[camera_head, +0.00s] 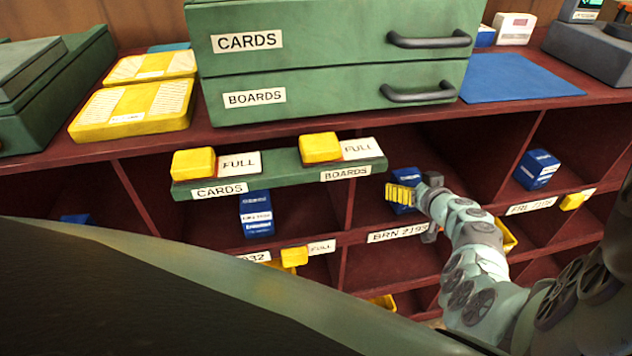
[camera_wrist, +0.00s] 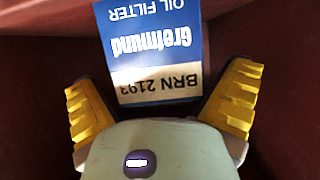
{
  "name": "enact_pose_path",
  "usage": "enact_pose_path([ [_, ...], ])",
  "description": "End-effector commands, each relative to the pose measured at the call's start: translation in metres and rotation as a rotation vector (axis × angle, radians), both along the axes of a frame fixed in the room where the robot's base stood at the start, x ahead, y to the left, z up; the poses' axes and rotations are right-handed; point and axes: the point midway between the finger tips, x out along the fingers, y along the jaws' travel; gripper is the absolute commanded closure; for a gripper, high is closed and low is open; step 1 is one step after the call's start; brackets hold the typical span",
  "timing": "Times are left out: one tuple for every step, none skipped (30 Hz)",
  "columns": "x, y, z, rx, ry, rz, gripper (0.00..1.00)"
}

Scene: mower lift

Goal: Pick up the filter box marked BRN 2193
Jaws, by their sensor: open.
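The filter box marked BRN 2193 (camera_wrist: 160,55) is blue and white with a cream label band. In the head view the box (camera_head: 406,175) stands in the cubby above the BRN 2193 shelf label (camera_head: 398,232), partly hidden by my gripper (camera_head: 412,190). My gripper (camera_wrist: 162,85) is open, with its yellow fingers spread to either side of the box's lower end in the wrist view. Gaps show between the fingers and the box, and nothing is held.
Other blue boxes stand in the cubby to the left (camera_head: 256,215) and the one to the right (camera_head: 538,169). Dark red dividers flank the cubby. A green ledge (camera_head: 285,172) with yellow blocks juts out at its upper left. Green drawers (camera_head: 335,50) stand on top.

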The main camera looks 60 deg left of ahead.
Motion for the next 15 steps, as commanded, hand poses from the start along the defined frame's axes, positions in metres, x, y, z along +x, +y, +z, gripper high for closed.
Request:
enact_pose_path([
  [0.0009, 0.0021, -0.0010, -0.001, -0.001, 0.002, 0.00],
  [0.0010, 0.0030, -0.0016, -0.002, 0.000, 0.003, 0.00],
  [0.0010, 0.0037, -0.0022, -0.002, 0.001, 0.002, 0.00],
  [0.0010, 0.0041, -0.0026, -0.003, 0.002, 0.002, 0.00],
  [0.0010, 0.0044, -0.0027, -0.002, 0.003, 0.001, 0.00],
  [0.0011, 0.0045, -0.0028, -0.002, 0.003, 0.001, 0.00],
  [0.0012, 0.0044, -0.0028, -0.002, 0.003, 0.001, 0.00],
  [0.0013, 0.0044, -0.0028, -0.002, 0.002, 0.001, 0.00],
  [0.0014, 0.0043, -0.0026, -0.001, 0.002, 0.001, 0.00],
  [0.0015, 0.0042, -0.0026, -0.001, 0.002, 0.001, 0.00],
  [0.0015, 0.0041, -0.0026, -0.002, 0.002, 0.000, 0.00],
  [0.0016, 0.0040, -0.0026, -0.002, 0.002, 0.000, 0.01],
  [0.0017, 0.0039, -0.0025, -0.002, 0.002, 0.000, 0.04],
  [0.0017, 0.0039, -0.0025, -0.002, 0.002, 0.000, 0.07],
  [0.0018, 0.0039, -0.0025, -0.002, 0.002, 0.000, 0.12],
])
